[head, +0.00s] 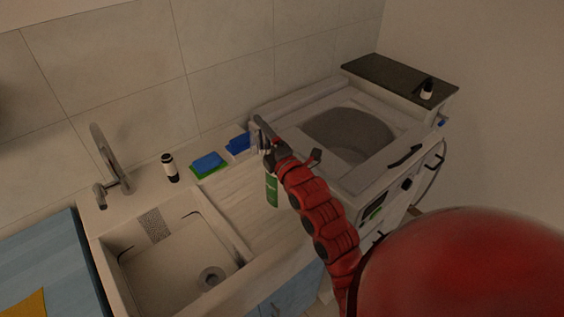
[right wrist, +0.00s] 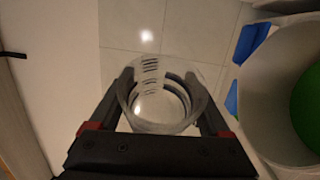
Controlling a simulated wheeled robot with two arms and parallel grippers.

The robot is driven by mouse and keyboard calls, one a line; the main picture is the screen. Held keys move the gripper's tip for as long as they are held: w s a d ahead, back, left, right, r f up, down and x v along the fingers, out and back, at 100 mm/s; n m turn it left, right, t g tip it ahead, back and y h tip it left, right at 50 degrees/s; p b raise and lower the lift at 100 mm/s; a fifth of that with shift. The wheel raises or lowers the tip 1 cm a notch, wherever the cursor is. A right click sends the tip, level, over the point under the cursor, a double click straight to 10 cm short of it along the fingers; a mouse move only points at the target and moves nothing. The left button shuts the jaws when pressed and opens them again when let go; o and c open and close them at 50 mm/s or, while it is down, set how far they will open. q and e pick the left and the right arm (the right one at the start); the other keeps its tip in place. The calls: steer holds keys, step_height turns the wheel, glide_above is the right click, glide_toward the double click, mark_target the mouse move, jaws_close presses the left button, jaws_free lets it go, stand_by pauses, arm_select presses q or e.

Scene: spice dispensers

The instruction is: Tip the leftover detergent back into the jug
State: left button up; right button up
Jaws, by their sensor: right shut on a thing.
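My right gripper (head: 265,136) is over the counter between the sink and the white machine, at the end of the red arm. In the right wrist view its fingers (right wrist: 158,82) are shut on a clear cup (right wrist: 162,122) with black measuring marks. I cannot tell whether liquid is in the cup. A green container (head: 271,190), perhaps the jug, stands just below the gripper, partly hidden by the arm. The right wrist view shows a wide pale round vessel (right wrist: 262,95) with green inside, right of the cup and apart from it. My left gripper is not in view.
The sink (head: 175,262) and tap (head: 106,165) are at left. A dark bottle (head: 169,168), a blue sponge (head: 208,161) and a blue item (head: 239,144) stand along the wall. The white machine (head: 290,113) with an open top is at right.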

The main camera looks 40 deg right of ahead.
steer(key=shift+d+r+m, duration=0.1)
steer(key=shift+m, duration=0.2)
steer(key=shift+r, duration=0.15)
steer(key=a+n+p, duration=0.1)
steer(key=n+p, duration=0.1)
steer(key=w+a+f+n+g+p, duration=0.1)
steer(key=n+p, duration=0.1)
steer(key=p, duration=0.1)
steer(key=shift+a+f+n+g, duration=0.2)
steer(key=shift+a+n+g, duration=0.1)
steer(key=shift+n, duration=0.1)
steer(key=shift+f+n+b, duration=0.3)
steer(key=shift+f+b, duration=0.3)
steer(key=shift+b, duration=0.25)
steer(key=shift+d, duration=0.1)
